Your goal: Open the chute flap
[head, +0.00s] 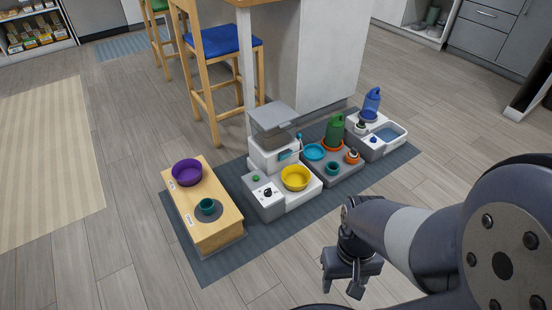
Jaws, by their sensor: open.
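A white and grey pet feeder (270,158) with a clear hopper stands on the mat, behind a yellow bowl (295,177). A small teal piece (285,155) on the feeder's front looks like the chute flap. A teal-tipped part shows at its upper right. At this size I cannot tell whether the flap is open or shut. My gripper (341,288) is open, points down and looks empty. It is in front of the mat, lower right in the picture from the feeder and well apart from it.
A wooden stand (205,223) holds a purple bowl (187,172) and a teal cup (207,207) on the left. A grey tray (330,177) with a green bottle (335,130) stands right of the feeder. A white water unit (389,146) is beyond. Stools and a counter stand behind.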

